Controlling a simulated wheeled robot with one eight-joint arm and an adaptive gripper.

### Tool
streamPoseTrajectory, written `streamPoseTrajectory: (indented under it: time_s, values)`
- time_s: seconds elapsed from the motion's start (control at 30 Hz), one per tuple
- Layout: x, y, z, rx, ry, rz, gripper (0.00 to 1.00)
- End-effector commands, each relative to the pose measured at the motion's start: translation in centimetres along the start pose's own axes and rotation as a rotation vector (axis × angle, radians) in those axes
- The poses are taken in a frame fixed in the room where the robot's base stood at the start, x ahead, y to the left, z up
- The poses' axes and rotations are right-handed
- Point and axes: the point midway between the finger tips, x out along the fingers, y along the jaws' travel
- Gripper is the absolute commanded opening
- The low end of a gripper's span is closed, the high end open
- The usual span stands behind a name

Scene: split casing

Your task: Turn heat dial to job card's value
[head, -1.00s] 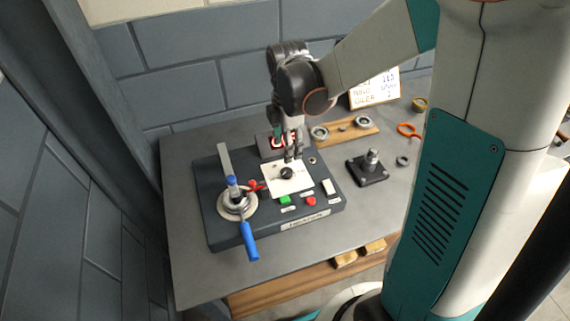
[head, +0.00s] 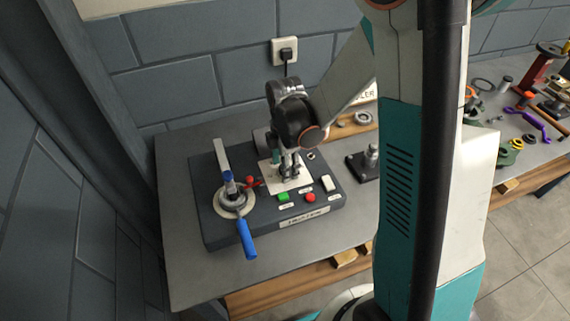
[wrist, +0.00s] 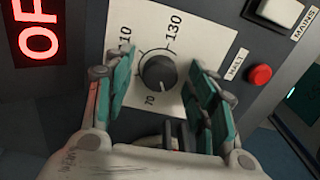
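The heat dial (wrist: 158,72) is a black round knob on a white plate (wrist: 180,45) with printed numbers; 70 and 130 are readable, and another ending in 10 is partly covered by a finger. I cannot tell where the knob's pointer stands. My gripper (wrist: 162,84) is open, with one teal finger on each side of the knob and gaps between. In the head view my gripper (head: 290,172) hides the dial.
The machine (head: 225,175) has a blue-handled lever (head: 247,240), a green button (head: 284,197), a red HALT button (wrist: 260,75) and a white MAINS switch (wrist: 282,12). A red display (wrist: 40,27) shows "OF", cut off at the edge. A black-based post (head: 371,160) stands right of the machine.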

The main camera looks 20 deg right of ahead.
Motion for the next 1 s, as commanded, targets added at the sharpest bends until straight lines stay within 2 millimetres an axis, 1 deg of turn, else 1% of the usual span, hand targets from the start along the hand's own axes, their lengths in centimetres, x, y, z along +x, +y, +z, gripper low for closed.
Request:
streamPoseTrajectory:
  time_s: [0.03,0.07,0.1,0.2,0.47,0.63,0.77,1.0]
  values:
    - [-0.01,0.00,0.00,0.000,0.000,0.000,0.42]
    - [-0.01,0.00,0.00,0.000,0.000,0.000,0.35]
    - [-0.01,0.00,0.00,0.000,0.000,0.000,0.26]
    - [-0.01,0.00,0.00,0.000,0.000,0.000,0.06]
    - [0.00,0.00,0.00,0.009,0.000,0.000,0.06]
    - [0.04,-0.01,0.00,0.058,0.000,0.000,0.06]
    - [0.07,-0.02,0.00,0.132,0.000,0.000,0.06]
    - [0.09,-0.01,0.00,0.335,0.000,0.000,0.06]
